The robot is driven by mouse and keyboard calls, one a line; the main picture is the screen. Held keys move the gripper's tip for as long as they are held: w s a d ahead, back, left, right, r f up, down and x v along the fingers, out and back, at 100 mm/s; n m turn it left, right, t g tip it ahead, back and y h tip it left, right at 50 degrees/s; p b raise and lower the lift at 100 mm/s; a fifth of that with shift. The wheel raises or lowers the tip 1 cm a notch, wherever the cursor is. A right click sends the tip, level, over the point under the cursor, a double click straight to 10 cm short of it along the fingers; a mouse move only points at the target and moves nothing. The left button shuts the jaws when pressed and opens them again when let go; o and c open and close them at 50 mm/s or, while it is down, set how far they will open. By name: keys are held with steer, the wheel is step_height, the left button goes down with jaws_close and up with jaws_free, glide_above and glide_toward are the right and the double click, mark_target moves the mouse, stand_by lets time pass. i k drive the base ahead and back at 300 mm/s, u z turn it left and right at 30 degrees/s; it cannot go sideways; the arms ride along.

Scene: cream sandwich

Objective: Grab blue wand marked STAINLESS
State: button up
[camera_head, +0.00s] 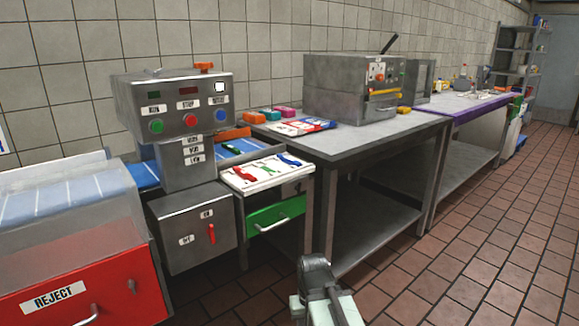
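A blue wand (289,160) lies at the right end of a white board (255,185) on the small table beside the control machine. Its marking is too small to read. A green wand (266,168) and a red wand (242,173) lie to its left on the same board. My arm's end with my gripper (322,300) shows at the bottom centre, over the floor and in front of the table, well apart from the wands. Its fingers cannot be made out clearly.
The control machine (175,100) with coloured buttons stands left of the board. A red REJECT bin (85,285) is at lower left. A green drawer (275,212) is under the board. A steel table (350,145) stands behind, right. The tiled floor (460,260) at right is clear.

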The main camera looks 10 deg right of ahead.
mark_target(285, 158)
steer(key=u, duration=2.65)
steer(key=k, duration=1.3)
steer(key=z, duration=1.1)
steer(key=i, duration=1)
steer(key=u, duration=0.05)
